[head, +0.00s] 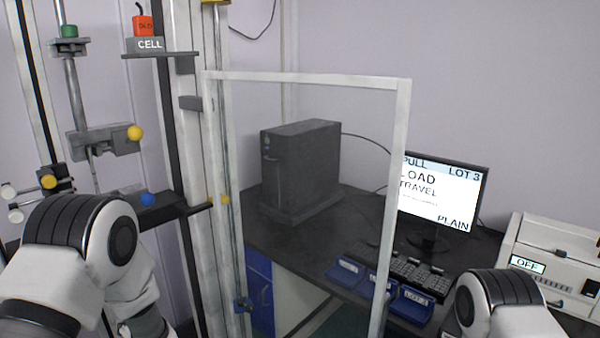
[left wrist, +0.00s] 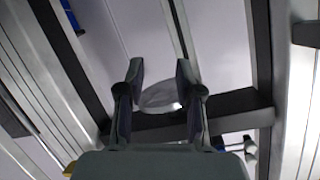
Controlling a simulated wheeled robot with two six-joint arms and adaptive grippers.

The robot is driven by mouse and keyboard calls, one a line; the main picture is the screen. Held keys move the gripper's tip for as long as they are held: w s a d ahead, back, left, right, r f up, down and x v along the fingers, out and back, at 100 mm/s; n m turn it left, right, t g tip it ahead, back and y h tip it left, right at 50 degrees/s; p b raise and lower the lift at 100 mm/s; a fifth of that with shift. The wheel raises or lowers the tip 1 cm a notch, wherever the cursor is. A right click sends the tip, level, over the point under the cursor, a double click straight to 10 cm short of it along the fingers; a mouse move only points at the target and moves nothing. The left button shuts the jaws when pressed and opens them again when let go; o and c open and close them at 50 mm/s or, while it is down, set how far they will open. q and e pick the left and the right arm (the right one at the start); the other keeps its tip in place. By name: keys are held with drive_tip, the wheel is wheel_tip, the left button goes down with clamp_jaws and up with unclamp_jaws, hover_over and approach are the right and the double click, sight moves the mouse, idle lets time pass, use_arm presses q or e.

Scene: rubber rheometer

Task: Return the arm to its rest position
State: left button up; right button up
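My left arm (head: 85,250) comes in at the lower left of the head view, in front of the testing frame, and its gripper is hidden there. In the left wrist view my left gripper (left wrist: 159,70) has its two fingers apart. A pale rounded shape (left wrist: 160,97) shows between the fingers; I cannot tell what it is, or whether it touches them. A dark crossbar (left wrist: 235,110) lies behind the fingers. Part of my right arm (head: 500,300) shows at the lower right of the head view; its gripper is out of view.
The testing frame's upright (head: 180,130) and lower crosshead with a blue knob (head: 148,199) stand close to my left arm. A framed clear guard door (head: 398,200) stands open at the middle. Blue bins (head: 411,306), a monitor (head: 440,195) and an instrument marked OFF (head: 555,262) are right.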

use_arm(q)
drive_tip(key=s+d+f+m+g+h+b, duration=0.1)
drive_tip(key=s+d+f+m+g+h, duration=0.15)
drive_tip(key=s+f, duration=0.85)
drive_tip(key=s+d+f+m+g+h+b, duration=0.15)
drive_tip(key=s+d+f+h, duration=0.25)
drive_tip(key=s+f, duration=0.75)
drive_tip(key=s+d+f+g+h, duration=0.1)
drive_tip(key=s+d+g+h, duration=0.1)
drive_tip(key=s, duration=0.4)
drive_tip(key=s+d+f+g+h, duration=0.1)
drive_tip(key=s+d+g+h, duration=0.1)
drive_tip(key=s+d, duration=0.3)
drive_tip(key=shift+s+f+m+g, duration=0.3)
drive_tip(key=shift+s+g, duration=0.6)
drive_tip(key=shift+s, duration=0.35)
drive_tip(key=shift+w, duration=0.15)
